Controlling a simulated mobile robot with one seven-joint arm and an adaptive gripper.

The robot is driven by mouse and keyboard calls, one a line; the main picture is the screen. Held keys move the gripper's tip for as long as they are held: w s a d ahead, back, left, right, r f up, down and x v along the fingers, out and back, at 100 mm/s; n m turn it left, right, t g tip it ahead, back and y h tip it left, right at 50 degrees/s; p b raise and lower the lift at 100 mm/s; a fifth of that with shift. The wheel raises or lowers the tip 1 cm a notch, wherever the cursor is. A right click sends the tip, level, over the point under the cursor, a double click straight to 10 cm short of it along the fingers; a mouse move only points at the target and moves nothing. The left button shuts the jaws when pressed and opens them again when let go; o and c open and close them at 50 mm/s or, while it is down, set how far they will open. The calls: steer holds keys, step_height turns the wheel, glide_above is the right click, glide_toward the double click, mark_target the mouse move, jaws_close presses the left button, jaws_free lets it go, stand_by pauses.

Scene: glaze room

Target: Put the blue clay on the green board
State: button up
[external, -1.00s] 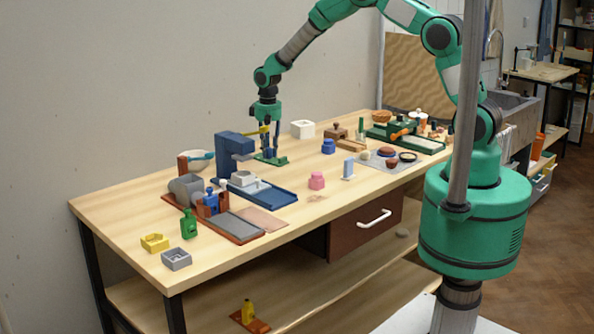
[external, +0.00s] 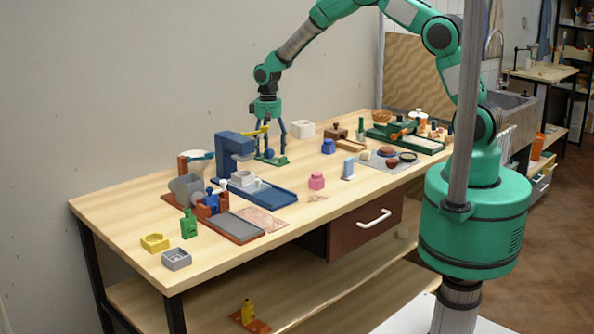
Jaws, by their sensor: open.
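My gripper (external: 269,154) is open, its fingers spread low over a small green board (external: 281,161) on the bench. A small dark blue lump (external: 268,153), which looks like the blue clay, sits between the fingertips. It appears to rest on the board, though the fingers partly hide it and contact is hard to tell. Another blue knobbed piece (external: 328,147) stands apart on the bench to the right.
A blue machine (external: 232,150) with a blue tray stands close to the left of my gripper. A yellow bar (external: 254,131) shows beside the fingers. A white block (external: 302,130) is behind to the right. A pink knobbed piece (external: 316,181) stands nearer the front edge.

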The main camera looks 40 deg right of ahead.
step_height(320, 180, up, 11)
stand_by(0.5)
stand_by(0.7)
steer(key=s+d+r+t, duration=0.1)
steer(key=s+d+r, duration=0.4)
steer(key=s+r, duration=0.5)
steer(key=s+d+r+t, duration=0.2)
steer(key=s+d+r, duration=0.45)
steer(key=r, duration=0.65)
steer(key=s+d+r+t, duration=0.1)
steer(key=s+d, duration=0.1)
steer(key=s, duration=1.2)
steer(key=s+d+r+t, duration=0.1)
steer(key=s+d+r, duration=0.1)
steer(key=s, duration=1.2)
steer(key=shift+s+d+t, duration=0.3)
steer(key=shift+s+d, duration=0.1)
